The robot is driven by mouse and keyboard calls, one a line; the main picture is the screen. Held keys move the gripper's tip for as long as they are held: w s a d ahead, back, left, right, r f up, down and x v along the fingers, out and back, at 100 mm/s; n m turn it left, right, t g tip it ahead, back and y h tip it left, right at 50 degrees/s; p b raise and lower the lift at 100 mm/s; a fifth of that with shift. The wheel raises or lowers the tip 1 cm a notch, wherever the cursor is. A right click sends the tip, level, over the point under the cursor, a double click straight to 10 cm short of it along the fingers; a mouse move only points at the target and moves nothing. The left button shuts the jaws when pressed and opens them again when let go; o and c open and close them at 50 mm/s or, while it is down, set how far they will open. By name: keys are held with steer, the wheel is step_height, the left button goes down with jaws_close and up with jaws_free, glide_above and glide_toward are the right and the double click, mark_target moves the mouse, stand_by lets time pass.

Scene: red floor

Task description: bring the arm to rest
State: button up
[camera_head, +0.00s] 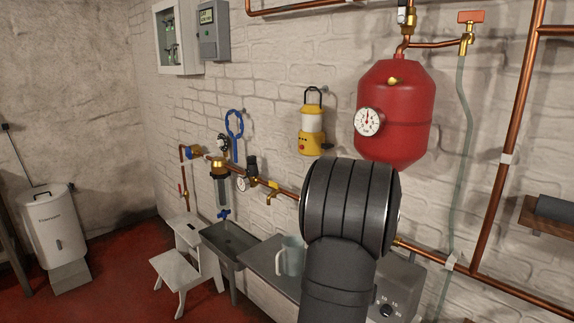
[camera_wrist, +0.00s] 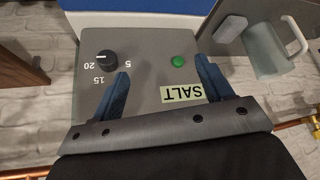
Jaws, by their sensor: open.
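My gripper (camera_wrist: 163,80) shows in the wrist view with its two blue fingers apart and nothing between them. The fingers lie over a grey control box (camera_wrist: 150,65), which appears upside down with a black dial (camera_wrist: 107,60), a green button (camera_wrist: 178,61) and a SALT label (camera_wrist: 184,91). Whether they touch the box I cannot tell. In the head view my dark arm stands in the middle and hides the gripper. Part of the grey box (camera_head: 405,277) shows right of the arm.
A pale mug (camera_head: 292,256) stands left of my arm, near a grey sink (camera_head: 226,240). A copper pipe (camera_head: 500,180), red tank (camera_head: 408,105) and yellow lantern (camera_head: 311,130) are on the wall. A white stool (camera_head: 180,263) stands left; red floor is open there.

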steer(key=w+a+f+n+y, duration=0.1)
steer(key=a+f+n, duration=0.1)
steer(key=a, duration=1)
steer(key=shift+w+a+f+n, duration=0.15)
steer(key=shift+w+f+n, duration=0.05)
steer(key=shift+w+n, duration=0.2)
steer(key=o, duration=0.6)
steer(key=s+d+r+m+g+h, duration=0.1)
steer(key=s+d+r+m, duration=0.2)
steer(key=d, duration=1.1)
steer(key=s+d+r+m+g+h, duration=0.1)
steer(key=s+d+r, duration=0.35)
steer(key=d, duration=0.95)
steer(key=s+d+r+m+g, duration=0.1)
steer(key=s+d+r+m, duration=0.15)
steer(key=s+d, duration=0.65)
steer(key=s+d+r+m, duration=0.1)
steer(key=s+d+r, duration=0.3)
steer(key=s+d, duration=0.5)
steer(key=x, duration=0.3)
steer(key=a+x, duration=0.1)
steer(key=x, duration=0.2)
steer(key=s+x, duration=0.1)
steer(key=x, duration=0.2)
steer(key=shift+a+f, duration=0.15)
steer(key=shift+f, duration=0.45)
steer(key=shift+r, duration=0.15)
